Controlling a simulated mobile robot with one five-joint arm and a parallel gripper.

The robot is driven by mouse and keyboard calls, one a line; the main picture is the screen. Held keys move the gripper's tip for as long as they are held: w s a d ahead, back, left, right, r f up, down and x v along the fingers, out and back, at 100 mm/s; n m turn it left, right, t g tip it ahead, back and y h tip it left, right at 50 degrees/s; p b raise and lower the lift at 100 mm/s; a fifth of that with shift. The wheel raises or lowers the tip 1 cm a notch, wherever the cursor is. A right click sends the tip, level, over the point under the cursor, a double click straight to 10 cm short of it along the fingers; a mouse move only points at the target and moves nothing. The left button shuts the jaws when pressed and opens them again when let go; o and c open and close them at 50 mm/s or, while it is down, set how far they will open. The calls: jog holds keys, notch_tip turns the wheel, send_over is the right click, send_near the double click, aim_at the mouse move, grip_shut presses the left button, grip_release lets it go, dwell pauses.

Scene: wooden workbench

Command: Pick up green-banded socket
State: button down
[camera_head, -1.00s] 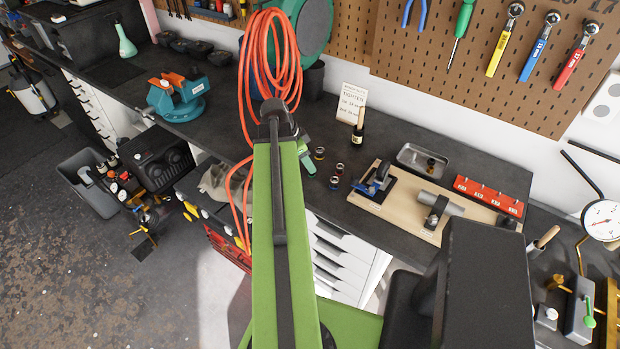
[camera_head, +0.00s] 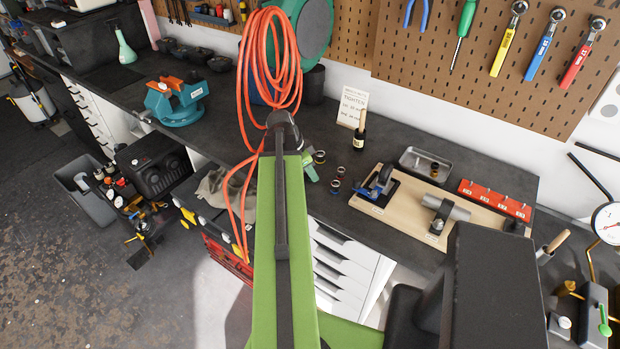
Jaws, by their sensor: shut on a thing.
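My green arm reaches over the bench, and its black wrist hides most of my gripper (camera_head: 311,172). Only a green part of the gripper shows, to the right of the wrist. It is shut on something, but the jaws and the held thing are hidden. Three small banded sockets stand on the dark bench just right of the gripper: one at the back (camera_head: 319,156), a reddish-banded one (camera_head: 340,172) and a blue-banded one (camera_head: 335,186). I cannot make out a green band on any of them.
A wooden board (camera_head: 398,207) with clamp fixtures lies right of the sockets, with a metal tray (camera_head: 411,155) and red rack (camera_head: 496,200) nearby. A dark bottle with a brush (camera_head: 359,139) and a sign (camera_head: 352,106) stand behind. Orange hose (camera_head: 243,110) hangs at left.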

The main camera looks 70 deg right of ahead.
notch_tip(320, 180, up, 10)
jog(key=p, duration=1)
